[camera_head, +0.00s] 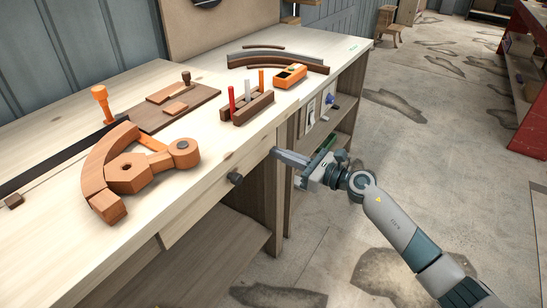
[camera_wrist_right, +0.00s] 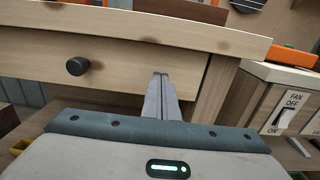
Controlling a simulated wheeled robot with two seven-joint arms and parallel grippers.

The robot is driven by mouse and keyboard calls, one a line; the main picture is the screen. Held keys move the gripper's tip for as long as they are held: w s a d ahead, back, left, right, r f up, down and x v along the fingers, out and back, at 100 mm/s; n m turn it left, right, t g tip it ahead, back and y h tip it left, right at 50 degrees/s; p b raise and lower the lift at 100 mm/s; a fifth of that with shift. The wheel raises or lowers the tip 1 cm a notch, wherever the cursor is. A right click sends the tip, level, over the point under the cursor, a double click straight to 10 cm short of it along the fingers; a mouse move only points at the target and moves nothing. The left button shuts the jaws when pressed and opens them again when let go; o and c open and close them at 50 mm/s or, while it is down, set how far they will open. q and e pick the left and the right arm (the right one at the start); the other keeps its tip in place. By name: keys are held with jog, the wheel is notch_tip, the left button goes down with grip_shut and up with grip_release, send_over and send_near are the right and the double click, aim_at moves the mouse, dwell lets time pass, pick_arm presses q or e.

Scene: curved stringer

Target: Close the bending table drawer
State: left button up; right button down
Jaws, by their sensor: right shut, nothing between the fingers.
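The drawer (camera_head: 208,205) is a pale wooden front under the bending table's top (camera_head: 75,235), with a dark round knob (camera_head: 235,178). In the right wrist view, the drawer front (camera_wrist_right: 115,62) and knob (camera_wrist_right: 77,66) show beneath the tabletop edge. The front looks about flush with the table frame; I cannot make out a gap. My right gripper (camera_head: 276,152) is shut and empty, its fingertips (camera_wrist_right: 160,77) at the right part of the drawer front, right of the knob. They are very close to it; contact is unclear. My left gripper is out of view.
On the tabletop are a wooden bending jig (camera_head: 126,172), a tool holder (camera_head: 247,107), an orange device (camera_head: 290,76) and curved strips (camera_head: 283,62). A switch panel (camera_wrist_right: 284,112) is right of the drawer. The floor at right is open.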

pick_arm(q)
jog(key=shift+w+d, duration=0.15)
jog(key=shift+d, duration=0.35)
pick_arm(e)
jog(key=v, duration=1)
jog(key=shift+s+d, duration=0.15)
jog(key=shift+s, duration=0.05)
jog(key=shift+f, duration=0.1)
